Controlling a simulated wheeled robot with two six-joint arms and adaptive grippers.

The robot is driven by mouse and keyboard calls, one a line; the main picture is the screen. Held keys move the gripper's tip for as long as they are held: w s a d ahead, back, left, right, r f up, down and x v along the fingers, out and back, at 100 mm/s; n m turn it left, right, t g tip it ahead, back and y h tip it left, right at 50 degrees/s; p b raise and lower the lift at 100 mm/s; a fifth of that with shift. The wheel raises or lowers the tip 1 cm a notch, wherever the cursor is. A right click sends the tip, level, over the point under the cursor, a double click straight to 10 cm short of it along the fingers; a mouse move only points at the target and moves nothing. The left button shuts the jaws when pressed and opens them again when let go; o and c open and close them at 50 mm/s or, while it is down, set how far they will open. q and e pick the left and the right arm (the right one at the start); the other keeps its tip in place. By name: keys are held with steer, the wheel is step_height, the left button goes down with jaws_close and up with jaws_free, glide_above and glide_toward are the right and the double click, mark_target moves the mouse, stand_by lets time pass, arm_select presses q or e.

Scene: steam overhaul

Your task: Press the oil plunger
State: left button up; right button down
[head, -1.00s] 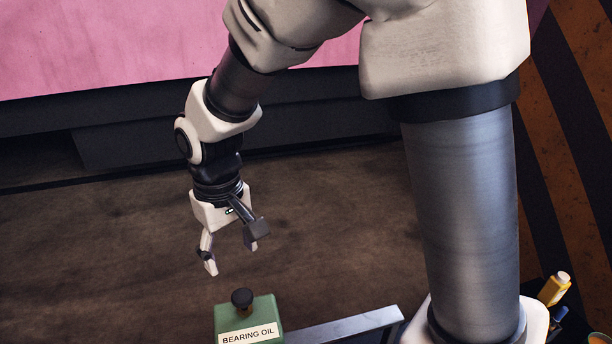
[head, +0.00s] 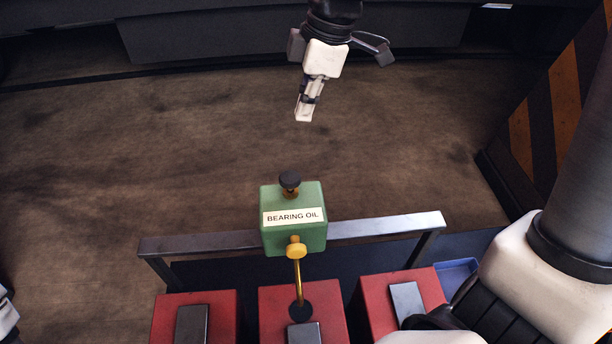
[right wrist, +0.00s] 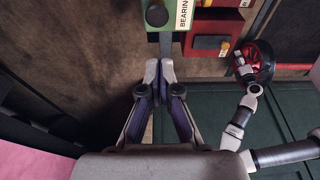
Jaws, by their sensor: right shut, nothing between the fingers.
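The green bearing oil box (head: 292,232) has a black knob, the oil plunger (head: 290,179), standing up on top. A brass spout with a yellow cap (head: 296,250) comes down from its front. My right gripper (head: 303,113) is shut and empty, pointing down, beyond and above the plunger in the head view and apart from it. In the right wrist view its fingertips (right wrist: 158,68) are together, with the plunger (right wrist: 156,15) ahead of them near the top edge. A white and grey arm (right wrist: 245,110), seemingly my left, reaches toward a red handwheel; its jaws are too small to read.
The box is mounted on a grey metal rail (head: 390,226). Red blocks (head: 195,305) with dark and grey plates stand below it. A blue tray (head: 456,272) is at the right, near a striped post (head: 560,85). Brown floor behind the rail is clear.

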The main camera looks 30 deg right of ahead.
mark_target(290, 177)
steer(key=x, duration=0.9)
steer(key=d+x, duration=0.1)
steer(key=x, duration=0.4)
steer(key=shift+f+p, duration=0.1)
steer(key=shift+p, duration=0.3)
steer(key=shift+d+f, duration=0.1)
steer(key=shift+f, duration=0.35)
arm_select(q)
steer(key=shift+d+f, duration=0.1)
steer(key=shift+f, duration=0.3)
arm_select(e)
steer(key=shift+s, duration=0.1)
